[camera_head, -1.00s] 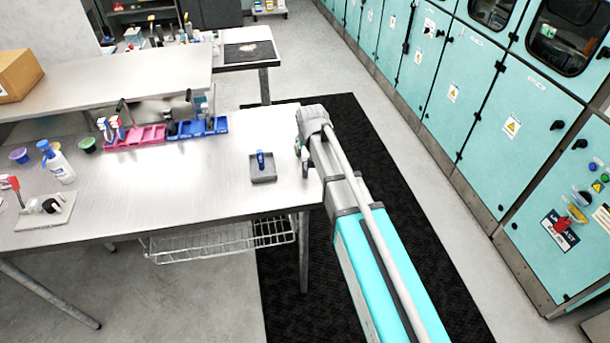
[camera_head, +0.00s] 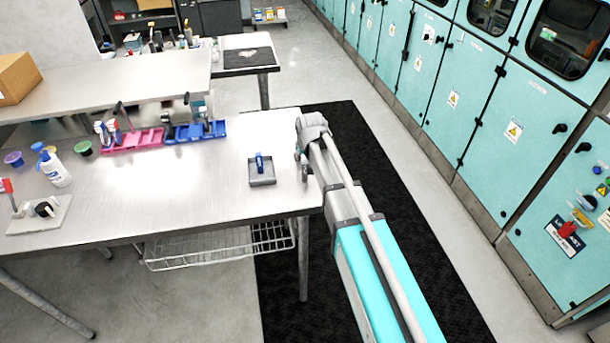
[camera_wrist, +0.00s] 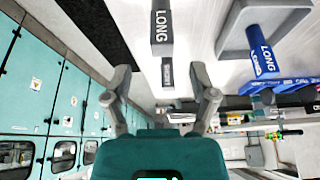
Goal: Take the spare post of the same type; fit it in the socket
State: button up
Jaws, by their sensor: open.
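A blue post marked LONG (camera_wrist: 262,50) stands on a small grey square tray (camera_wrist: 292,18) at upper right in the wrist view. In the head view, the blue post (camera_head: 260,163) and its tray (camera_head: 263,181) are near the table's right end. In the wrist view, a dark grey piece marked LONG (camera_wrist: 162,38) is ahead of my gripper (camera_wrist: 160,75). A smaller grey piece (camera_wrist: 167,72) shows between the fingertips; its lettering is too small to read. My gripper is open, and I see no contact. I cannot tell which part is the socket.
Pink (camera_head: 133,142) and blue (camera_head: 196,132) trays with upright items stand along the table's back. A white bottle (camera_head: 54,169) and a white board (camera_head: 38,217) are at left. The table's (camera_head: 185,205) middle is clear. Teal cabinets (camera_head: 450,90) line the right.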

aim_at(305, 163)
jog(key=shift+f, duration=0.15)
jog(key=b+x, duration=0.3)
jog(key=shift+s, duration=0.3)
jog(key=shift+b+x, duration=0.95)
jog(key=shift+x, duration=0.15)
jog(key=shift+a, duration=0.1)
grip_shut()
